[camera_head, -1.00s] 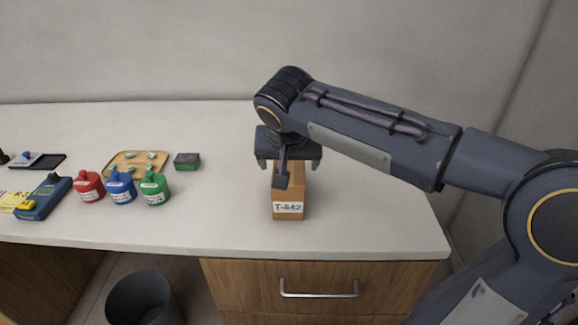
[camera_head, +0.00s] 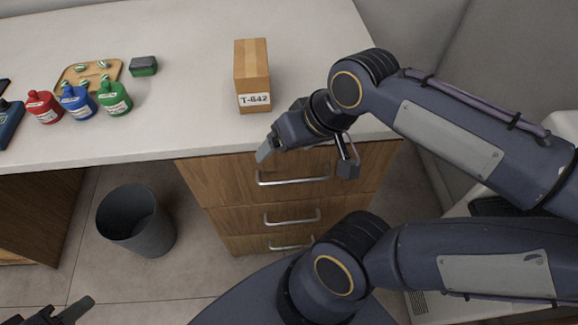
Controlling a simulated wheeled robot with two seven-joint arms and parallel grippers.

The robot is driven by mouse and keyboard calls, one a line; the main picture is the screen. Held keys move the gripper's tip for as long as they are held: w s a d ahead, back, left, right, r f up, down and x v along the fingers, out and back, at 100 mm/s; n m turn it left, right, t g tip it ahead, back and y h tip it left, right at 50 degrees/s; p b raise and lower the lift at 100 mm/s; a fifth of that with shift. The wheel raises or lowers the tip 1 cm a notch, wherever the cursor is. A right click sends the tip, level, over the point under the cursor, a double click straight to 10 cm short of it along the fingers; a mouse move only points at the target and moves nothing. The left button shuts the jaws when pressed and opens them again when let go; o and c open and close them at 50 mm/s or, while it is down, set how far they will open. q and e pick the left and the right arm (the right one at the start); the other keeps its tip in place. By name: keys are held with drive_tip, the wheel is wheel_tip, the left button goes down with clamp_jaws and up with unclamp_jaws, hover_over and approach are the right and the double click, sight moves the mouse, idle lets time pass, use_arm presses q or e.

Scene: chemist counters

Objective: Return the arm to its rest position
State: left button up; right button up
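My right arm comes in from the right. Its gripper (camera_head: 308,158) hangs in front of the counter's front edge, over the drawers. Its two fingers are spread wide apart with nothing between them. The brown box (camera_head: 253,77) labelled T-842 stands upright on the counter, up and left of this gripper and clear of it. My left gripper (camera_head: 68,311) shows only in part at the bottom left corner. One finger is seen, and the rest is cut off by the picture edge.
The white counter (camera_head: 190,115) holds red (camera_head: 43,107), blue (camera_head: 77,102) and green (camera_head: 114,97) bottles, a wooden tray (camera_head: 69,76) and a green-black block (camera_head: 144,67). Drawers (camera_head: 292,172) are below it. A grey bin (camera_head: 137,222) stands on the floor.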

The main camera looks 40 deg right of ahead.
drive_tip(key=shift+n+t+y, duration=0.3)
drive_tip(key=shift+t+y, duration=0.1)
drive_tip(key=shift+y, duration=0.1)
drive_tip(key=s+a+f, duration=0.2)
drive_tip(key=s+f, duration=0.1)
drive_tip(key=shift+a+f, duration=0.15)
drive_tip(key=shift+f, duration=0.1)
wheel_tip(320, 180, up, 12)
drive_tip(key=p, duration=1.2)
